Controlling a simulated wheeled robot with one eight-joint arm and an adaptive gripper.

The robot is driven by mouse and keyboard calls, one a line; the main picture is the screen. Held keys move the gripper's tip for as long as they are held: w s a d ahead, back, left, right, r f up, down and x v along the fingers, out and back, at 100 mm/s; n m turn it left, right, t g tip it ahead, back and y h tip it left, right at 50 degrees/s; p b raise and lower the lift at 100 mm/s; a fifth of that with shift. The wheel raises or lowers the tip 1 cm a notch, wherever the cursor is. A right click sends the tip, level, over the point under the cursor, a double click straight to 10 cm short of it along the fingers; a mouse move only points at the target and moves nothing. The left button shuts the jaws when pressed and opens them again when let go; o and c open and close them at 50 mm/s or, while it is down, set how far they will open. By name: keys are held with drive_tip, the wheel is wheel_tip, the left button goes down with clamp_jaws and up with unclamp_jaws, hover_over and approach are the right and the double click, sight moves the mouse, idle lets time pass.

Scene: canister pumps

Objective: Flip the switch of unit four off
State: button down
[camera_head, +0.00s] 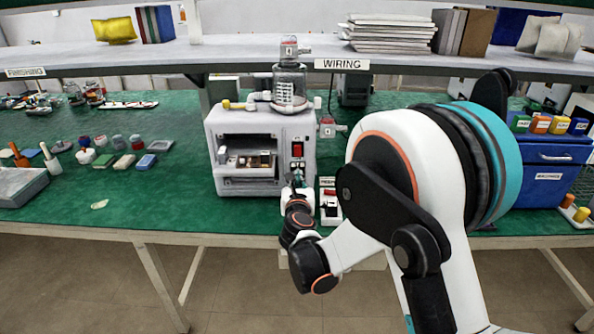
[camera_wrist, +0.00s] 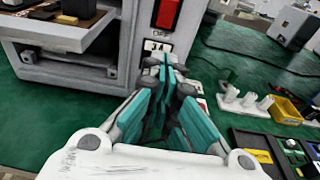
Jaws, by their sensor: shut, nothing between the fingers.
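A grey box-shaped unit (camera_head: 262,125) stands on the green bench with an open front bay. Its red rocker switch (camera_head: 297,150) is on the right of the front panel. In the wrist view the red switch (camera_wrist: 167,13) is cut by the top edge, with dark "OFF" lettering under it. A small white label (camera_wrist: 158,46) below seems to end in a 4. My gripper (camera_head: 297,177) is at the panel, below the switch. In the wrist view my gripper's teal fingers (camera_wrist: 166,75) are shut and empty, pointing at the label area; contact cannot be told.
A glass canister (camera_head: 289,88) sits on the unit's top. A small block with red parts (camera_head: 330,205) is just right of my gripper. A blue drawer box (camera_head: 545,170) stands at right. A shelf (camera_head: 240,62) runs above the bench. Bench left of the unit is partly clear.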

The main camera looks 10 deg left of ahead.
drive_tip(key=v, duration=0.2)
drive_tip(key=f+p+v, duration=0.1)
drive_tip(key=v, duration=0.2)
drive_tip(key=shift+s+f, duration=0.15)
drive_tip(key=shift+s, duration=0.3)
drive_tip(key=shift+d, duration=0.1)
